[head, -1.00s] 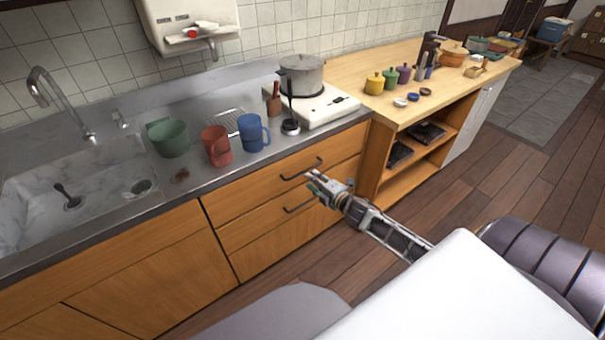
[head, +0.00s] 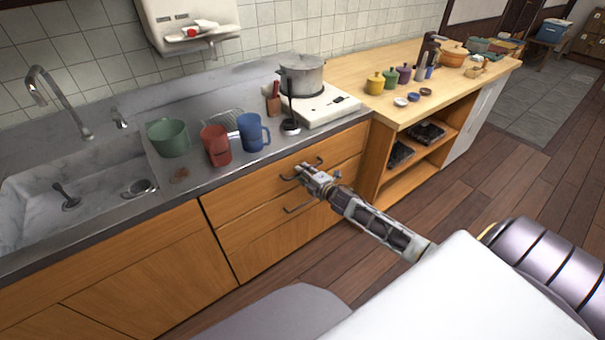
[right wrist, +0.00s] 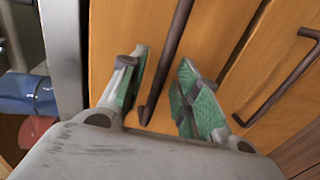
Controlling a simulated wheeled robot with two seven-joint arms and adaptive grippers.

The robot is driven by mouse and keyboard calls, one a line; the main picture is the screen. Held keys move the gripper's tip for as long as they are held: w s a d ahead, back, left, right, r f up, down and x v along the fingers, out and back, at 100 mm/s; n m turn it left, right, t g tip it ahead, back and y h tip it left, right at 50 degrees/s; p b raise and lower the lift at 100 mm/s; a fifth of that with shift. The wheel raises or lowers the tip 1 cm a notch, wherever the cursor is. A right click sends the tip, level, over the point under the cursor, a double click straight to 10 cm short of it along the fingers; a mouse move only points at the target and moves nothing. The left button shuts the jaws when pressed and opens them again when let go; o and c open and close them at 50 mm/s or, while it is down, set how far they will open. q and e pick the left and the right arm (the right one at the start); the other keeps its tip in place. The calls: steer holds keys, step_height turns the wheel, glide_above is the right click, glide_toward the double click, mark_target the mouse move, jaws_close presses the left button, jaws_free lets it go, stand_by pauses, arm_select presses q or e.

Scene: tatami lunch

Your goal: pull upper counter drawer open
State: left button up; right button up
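The upper counter drawer (head: 245,187) is a wooden front under the steel counter, flush with the cabinet. Its dark bar handle (head: 287,178) is partly hidden by my right gripper (head: 303,172). In the right wrist view, the upper handle (right wrist: 171,50) runs between the two green-padded fingers of my right gripper (right wrist: 162,60). The fingers are open, with a gap on each side of the bar. The lower drawer (head: 255,222) is also closed, and its handle (right wrist: 285,80) lies right of the fingers in the wrist view. My left gripper is out of view.
On the counter (head: 190,187) stand a green pot (head: 168,138), a red mug (head: 216,147), a blue mug (head: 251,133) and a stove (head: 325,106) with a steel pot (head: 301,75). An open shelf unit (head: 405,182) stands right of the drawers. The floor (head: 445,215) before it is clear.

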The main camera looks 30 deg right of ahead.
steer(key=shift+w+f, duration=0.1)
steer(key=shift+w, duration=0.4)
jaws_close()
